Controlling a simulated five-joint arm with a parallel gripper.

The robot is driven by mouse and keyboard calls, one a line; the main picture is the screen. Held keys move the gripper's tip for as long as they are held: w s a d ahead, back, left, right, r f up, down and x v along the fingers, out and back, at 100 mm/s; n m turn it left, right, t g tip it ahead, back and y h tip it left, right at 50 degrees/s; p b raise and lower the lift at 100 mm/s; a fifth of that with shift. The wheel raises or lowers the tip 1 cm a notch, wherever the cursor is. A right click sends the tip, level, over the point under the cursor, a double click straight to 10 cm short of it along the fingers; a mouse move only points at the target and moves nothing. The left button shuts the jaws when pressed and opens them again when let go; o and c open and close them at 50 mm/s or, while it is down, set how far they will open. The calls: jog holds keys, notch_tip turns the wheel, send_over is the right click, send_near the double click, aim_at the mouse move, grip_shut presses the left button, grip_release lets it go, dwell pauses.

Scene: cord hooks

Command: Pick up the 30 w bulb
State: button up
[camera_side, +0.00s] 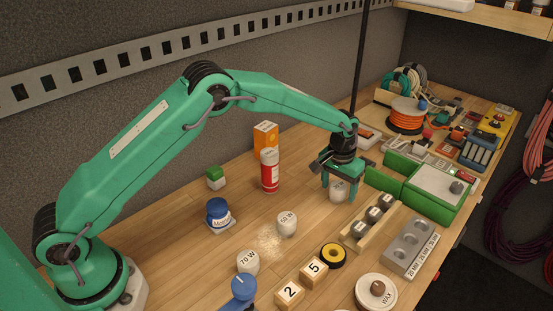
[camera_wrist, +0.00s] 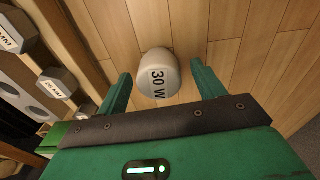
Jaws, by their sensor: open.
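The 30 W bulb (camera_wrist: 158,72) is a pale rounded piece with black lettering. In the wrist view it lies between the tips of my green gripper (camera_wrist: 161,78), with a gap on each side. In the side view the bulb (camera_side: 338,191) sits on the wooden table under my gripper (camera_side: 340,186), partly hidden by the fingers. My gripper is open and points down, with its fingers on either side of the bulb. A 50 W bulb (camera_side: 287,224) and a 70 W bulb (camera_side: 248,262) stand nearer the front left.
A wooden rack (camera_side: 352,240) of metal pieces and a grey block with holes (camera_side: 410,250) are right of the bulb. A green box (camera_side: 435,192) stands close by. A red can (camera_side: 270,171) is to the left. Number blocks and a yellow roll (camera_side: 333,255) lie in front.

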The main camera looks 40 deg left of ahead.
aim_at(340, 185)
jog(key=shift+c, duration=0.5)
jog(key=c, duration=1)
jog(key=shift+r, duration=0.15)
jog(key=shift+r, duration=0.45)
notch_tip(340, 185, up, 3)
jog(key=shift+d+r, duration=0.1)
jog(key=shift+r, duration=0.1)
jog(key=s+d+r, duration=0.4)
jog(key=s+d, duration=0.1)
jog(key=s+d+r, duration=0.2)
jog(key=s+d, duration=0.1)
jog(key=shift+s+r, duration=0.15)
jog(key=shift+r, duration=0.1)
